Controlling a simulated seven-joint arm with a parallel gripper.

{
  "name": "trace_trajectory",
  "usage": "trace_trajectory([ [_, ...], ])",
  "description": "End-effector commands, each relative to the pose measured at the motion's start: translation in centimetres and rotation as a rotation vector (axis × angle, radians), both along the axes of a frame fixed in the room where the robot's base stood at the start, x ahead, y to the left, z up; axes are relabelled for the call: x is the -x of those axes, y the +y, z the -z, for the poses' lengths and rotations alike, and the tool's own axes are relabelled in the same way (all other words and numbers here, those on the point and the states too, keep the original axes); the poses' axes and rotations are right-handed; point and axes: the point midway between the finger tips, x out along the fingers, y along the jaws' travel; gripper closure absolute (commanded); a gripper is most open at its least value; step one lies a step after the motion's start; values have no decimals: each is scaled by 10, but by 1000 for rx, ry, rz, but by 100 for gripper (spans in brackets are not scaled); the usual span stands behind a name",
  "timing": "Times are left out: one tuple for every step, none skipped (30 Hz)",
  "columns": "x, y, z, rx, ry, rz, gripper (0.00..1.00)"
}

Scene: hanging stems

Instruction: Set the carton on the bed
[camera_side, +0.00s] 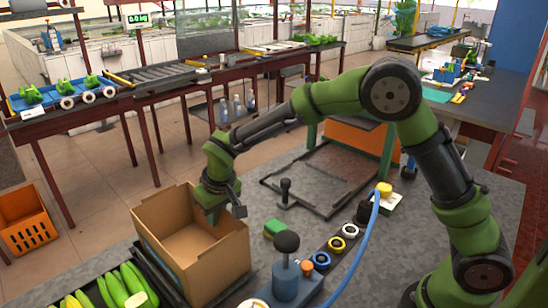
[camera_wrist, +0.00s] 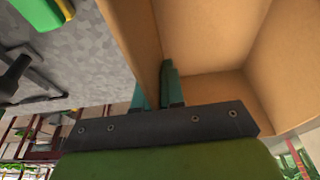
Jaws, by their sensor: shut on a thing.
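The carton (camera_side: 222,268) is an open-topped brown cardboard box at the lower left of the side view, upright. My gripper (camera_side: 224,212) is at its right-hand far wall, pointing down. In the wrist view the carton (camera_wrist: 210,35) fills the upper right, and my gripper (camera_wrist: 160,92) has its green fingers on either side of one wall, shut on it. The inside looks empty where it shows. I cannot tell whether the carton's base touches the surface below. A flat dark framed plate (camera_side: 335,175), possibly the bed, lies on the grey table behind and right of the carton.
A black tray of green and yellow produce (camera_side: 118,288) is close to the carton's left. A green and yellow sponge (camera_side: 274,229), a black-knobbed stand (camera_side: 284,194), a blue device with a black knob (camera_side: 288,275) and a row of rings (camera_side: 336,243) are to its right.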

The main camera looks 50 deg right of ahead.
Motion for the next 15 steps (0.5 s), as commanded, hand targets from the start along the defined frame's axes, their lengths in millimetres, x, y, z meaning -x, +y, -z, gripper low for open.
trace_trajectory([
  [-1,0,-7,-1,-5,0,100],
  [-1,0,-11,-2,-5,-1,100],
  [-1,1,-19,-2,-7,-1,100],
  [-1,1,-25,-2,-7,1,100],
  [-2,1,-31,-2,-8,0,100],
  [-1,1,-40,-2,-8,-1,100],
  [-1,0,-46,-1,-8,1,100],
  [-1,0,-52,-1,-8,1,100],
  [-1,0,-60,-1,-7,0,100],
  [-1,0,-66,-1,-7,1,100],
  [-1,0,-71,-1,-7,1,100],
  [-1,0,-77,-1,-6,0,100],
  [-1,0,-81,0,-4,0,100],
  [-1,0,-86,1,-5,0,100],
  [-1,0,-91,1,-5,0,100],
])
